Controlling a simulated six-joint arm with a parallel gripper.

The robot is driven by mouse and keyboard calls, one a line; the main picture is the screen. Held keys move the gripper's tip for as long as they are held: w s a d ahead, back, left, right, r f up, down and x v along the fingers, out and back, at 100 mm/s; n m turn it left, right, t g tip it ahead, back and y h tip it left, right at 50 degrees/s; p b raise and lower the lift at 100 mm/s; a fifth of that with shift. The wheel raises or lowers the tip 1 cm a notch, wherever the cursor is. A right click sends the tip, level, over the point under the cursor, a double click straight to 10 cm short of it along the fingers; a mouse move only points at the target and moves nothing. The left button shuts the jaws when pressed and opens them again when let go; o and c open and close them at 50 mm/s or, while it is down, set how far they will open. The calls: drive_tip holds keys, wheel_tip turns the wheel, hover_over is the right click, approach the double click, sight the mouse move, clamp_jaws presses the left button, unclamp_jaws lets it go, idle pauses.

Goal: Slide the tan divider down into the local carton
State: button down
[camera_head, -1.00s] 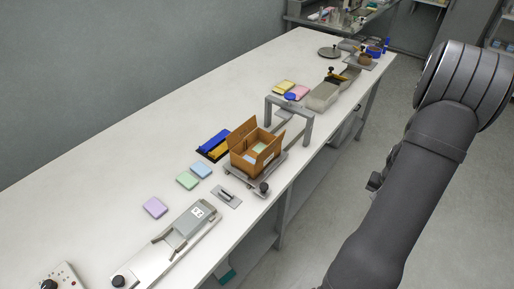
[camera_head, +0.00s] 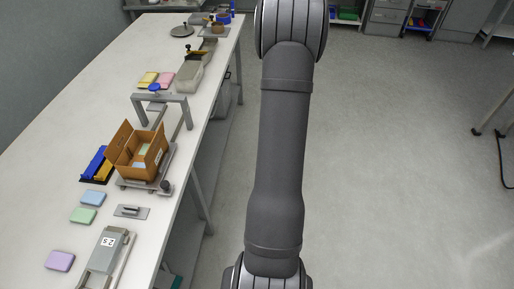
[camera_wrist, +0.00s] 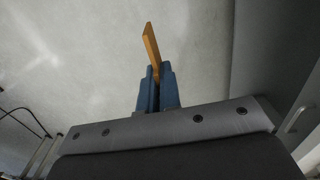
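My gripper (camera_wrist: 158,88) shows in the wrist view with its blue fingers closed on a thin tan divider (camera_wrist: 151,45), which sticks out beyond the fingertips. Behind the divider is only plain grey surface. The gripper is outside the head view, where only my dark arm shows, over the floor right of the table. The open brown carton (camera_head: 140,158) stands on the table at left in the head view, its flaps raised. Green and light blue pieces show inside it. The divider is apart from the carton.
A grey frame (camera_head: 161,98) with a blue knob stands just behind the carton. A blue and yellow tray (camera_head: 97,165) lies left of it. Loose blue, green and purple (camera_head: 60,261) blocks and a grey device (camera_head: 108,250) are nearer.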

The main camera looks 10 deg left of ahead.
drive_tip(key=w+r+m, duration=0.2)
drive_tip(key=w+r, duration=0.2)
drive_tip(key=r, duration=0.4)
drive_tip(key=w+r+m, duration=0.1)
drive_tip(key=w+r, duration=0.2)
drive_tip(key=r, duration=0.5)
drive_tip(key=s+a+r+n, duration=0.2)
drive_tip(key=s+a+n, duration=0.4)
drive_tip(key=a, duration=0.6)
drive_tip(key=s+a+r+n, duration=0.1)
drive_tip(key=s+a+n, duration=0.45)
drive_tip(key=a, duration=0.55)
drive_tip(key=s+a+r+n, duration=0.2)
drive_tip(key=s+a+n, duration=0.45)
drive_tip(key=a, duration=0.55)
drive_tip(key=a+f+n, duration=0.3)
drive_tip(key=a+f, duration=0.2)
drive_tip(key=a, duration=0.4)
drive_tip(key=shift+a+f, duration=0.2)
drive_tip(key=shift+f, duration=0.15)
drive_tip(key=shift+s+f, duration=0.1)
drive_tip(key=shift+f, duration=0.35)
drive_tip(key=shift+f, duration=0.45)
drive_tip(key=shift+f, duration=0.25)
drive_tip(key=shift+f, duration=1.15)
